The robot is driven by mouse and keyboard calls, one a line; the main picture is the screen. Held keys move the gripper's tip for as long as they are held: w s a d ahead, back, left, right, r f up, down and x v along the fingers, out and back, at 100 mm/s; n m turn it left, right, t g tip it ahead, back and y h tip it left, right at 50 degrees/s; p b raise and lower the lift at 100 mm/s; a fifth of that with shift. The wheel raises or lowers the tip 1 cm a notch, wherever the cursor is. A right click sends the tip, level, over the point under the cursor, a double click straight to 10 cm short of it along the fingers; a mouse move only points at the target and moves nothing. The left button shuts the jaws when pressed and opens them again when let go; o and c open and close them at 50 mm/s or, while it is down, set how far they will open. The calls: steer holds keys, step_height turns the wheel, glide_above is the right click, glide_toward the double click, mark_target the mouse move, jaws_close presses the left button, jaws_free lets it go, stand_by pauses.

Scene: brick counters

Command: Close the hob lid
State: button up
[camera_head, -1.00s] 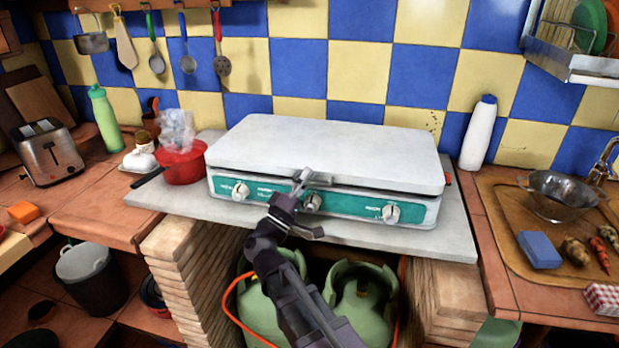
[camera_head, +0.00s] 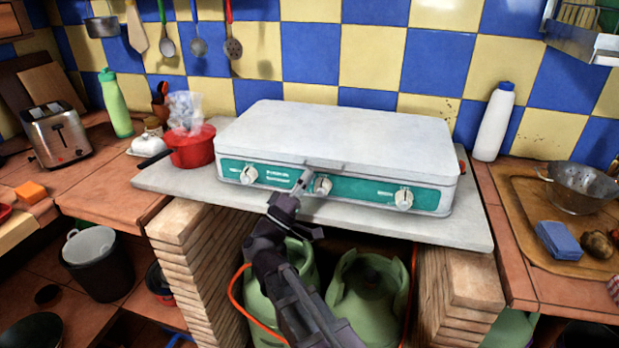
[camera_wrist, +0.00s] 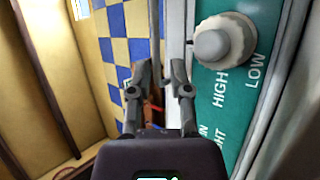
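The hob (camera_head: 440,203) is a white two-part unit with a green front panel and several knobs, standing on a grey slab. Its white lid (camera_head: 340,130) lies flat over the top, its front edge down against the body with no clear gap. A small handle (camera_head: 325,163) sticks out at the lid's front edge. My gripper (camera_head: 302,182) is in front of the green panel, just below the handle and beside the middle knob. In the wrist view my gripper (camera_wrist: 161,68) has its fingers apart with nothing between them. The green panel (camera_wrist: 225,100) and a knob are at its right.
A red pot (camera_head: 192,148) stands left of the hob and a white bottle (camera_head: 494,122) right of it. Green gas cylinders (camera_head: 365,295) sit under the slab between brick piers. A toaster (camera_head: 57,135) is farther left.

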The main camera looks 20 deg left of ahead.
steer(key=shift+s+a+f+b, duration=0.45)
steer(key=shift+a+f+b, duration=0.1)
steer(key=shift+f+b, duration=0.75)
steer(key=shift+s+a+f+b, duration=0.4)
steer(key=shift+a+f+b, duration=0.2)
steer(key=shift+f+b, duration=0.7)
steer(key=shift+s+a+f+b, duration=0.45)
steer(key=shift+a+f+b, duration=0.1)
steer(key=shift+f+b, duration=0.75)
steer(key=shift+r, duration=0.15)
steer(key=shift+w+a+r+p, duration=0.1)
steer(key=shift+r+p, duration=0.3)
steer(key=shift+p, duration=0.1)
steer(key=shift+w+a+r+p, duration=0.1)
steer(key=shift+r+p, duration=0.25)
steer(key=shift+p, duration=0.15)
step_height(320, 180, up, 2)
steer(key=shift+d+r+p, duration=0.1)
steer(key=shift+p, duration=1.05)
steer(key=shift+r+p, duration=0.55)
steer(key=shift+p, duration=0.05)
steer(key=shift+s+f, duration=0.1)
steer(key=shift+s, duration=0.5)
